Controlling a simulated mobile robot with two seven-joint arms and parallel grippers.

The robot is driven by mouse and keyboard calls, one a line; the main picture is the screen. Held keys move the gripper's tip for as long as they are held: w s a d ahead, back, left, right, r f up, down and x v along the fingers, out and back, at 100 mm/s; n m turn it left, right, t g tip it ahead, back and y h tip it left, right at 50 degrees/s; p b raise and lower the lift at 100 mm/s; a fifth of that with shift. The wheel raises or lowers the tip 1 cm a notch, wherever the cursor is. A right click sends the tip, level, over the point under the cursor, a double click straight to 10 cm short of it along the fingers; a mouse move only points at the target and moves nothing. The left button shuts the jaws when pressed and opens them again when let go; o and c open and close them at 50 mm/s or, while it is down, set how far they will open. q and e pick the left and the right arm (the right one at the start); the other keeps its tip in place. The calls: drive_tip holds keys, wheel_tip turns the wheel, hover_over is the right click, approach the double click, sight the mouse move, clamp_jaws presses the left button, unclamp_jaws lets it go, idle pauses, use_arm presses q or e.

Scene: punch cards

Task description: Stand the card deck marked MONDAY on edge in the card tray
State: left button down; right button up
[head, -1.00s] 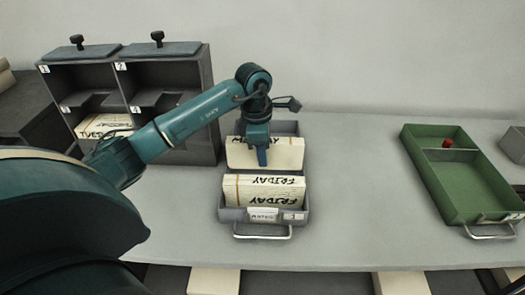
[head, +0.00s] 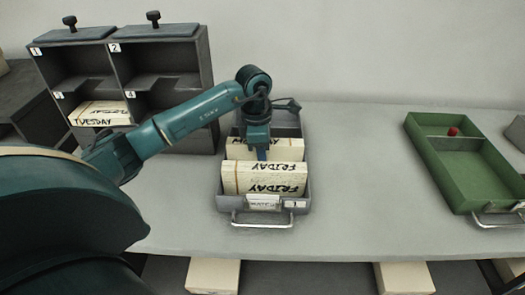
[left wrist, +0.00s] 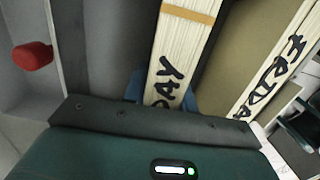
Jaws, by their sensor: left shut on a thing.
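My left gripper (head: 261,155) points down into the grey card tray (head: 306,182), shut on a cream card deck (head: 288,150). This deck stands on edge, its lower part hidden behind the front deck. In the left wrist view the held deck (left wrist: 181,50) has an orange band and shows only "DAY"; the start of its word is hidden, so I cannot tell whether it reads MONDAY. The blue fingers (left wrist: 162,92) lie on both sides of it. A deck marked FRIDAY (head: 264,178) stands on edge at the tray's front; it also shows in the left wrist view (left wrist: 272,75). My right gripper is not in view.
A dark rack (head: 205,85) stands at the back left, with a TUESDAY deck (head: 100,112) in a lower compartment. A green tray (head: 433,165) with a red knob (head: 453,131) lies at the right. The table between the trays is clear.

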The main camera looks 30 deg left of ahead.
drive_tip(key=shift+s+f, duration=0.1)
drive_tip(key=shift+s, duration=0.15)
use_arm(q)
drive_tip(key=c, duration=1)
unclamp_jaws()
drive_tip(key=shift+c, duration=0.2)
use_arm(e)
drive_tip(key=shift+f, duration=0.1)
use_arm(q)
drive_tip(key=shift+r, duration=0.15)
drive_tip(key=r, duration=0.8)
drive_tip(key=a+r+b, duration=0.1)
drive_tip(key=r, duration=0.3)
drive_tip(key=shift+s, duration=0.3)
drive_tip(key=shift+r, duration=0.45)
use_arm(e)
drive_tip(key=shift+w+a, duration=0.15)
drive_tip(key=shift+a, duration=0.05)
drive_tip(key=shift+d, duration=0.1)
